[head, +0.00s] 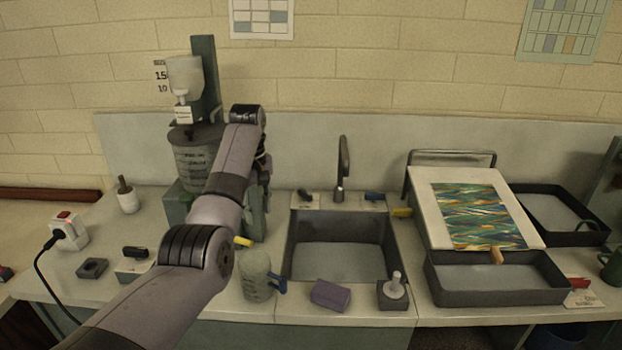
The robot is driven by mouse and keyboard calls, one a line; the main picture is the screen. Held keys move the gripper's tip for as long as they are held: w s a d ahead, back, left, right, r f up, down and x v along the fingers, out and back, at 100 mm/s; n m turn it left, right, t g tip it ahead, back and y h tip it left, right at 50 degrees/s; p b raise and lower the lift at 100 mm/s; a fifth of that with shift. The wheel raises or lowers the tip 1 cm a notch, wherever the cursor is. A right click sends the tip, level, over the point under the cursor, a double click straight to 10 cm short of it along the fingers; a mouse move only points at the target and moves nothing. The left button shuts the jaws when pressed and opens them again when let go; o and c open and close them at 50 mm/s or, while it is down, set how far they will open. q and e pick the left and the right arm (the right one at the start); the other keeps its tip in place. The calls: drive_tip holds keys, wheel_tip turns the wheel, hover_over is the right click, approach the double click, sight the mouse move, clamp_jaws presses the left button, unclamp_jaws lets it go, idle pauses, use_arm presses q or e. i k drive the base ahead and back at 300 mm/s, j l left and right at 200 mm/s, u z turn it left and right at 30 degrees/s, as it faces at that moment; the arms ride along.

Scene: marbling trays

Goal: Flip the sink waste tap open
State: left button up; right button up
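The sink (345,262) is a dark grey basin with a pale floor, set in the counter under an upright dark faucet (343,170). Behind its rim, a small black lever (305,195) lies on a pale plate left of the faucet. My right gripper is out of view.
A mug (256,280), purple block (330,295) and white-knobbed dark block (393,292) line the front edge. A dark tray (495,290) and patterned sheet (478,215) stand right.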

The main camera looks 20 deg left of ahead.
sight(306, 196)
drive_tip(key=i, duration=1.25)
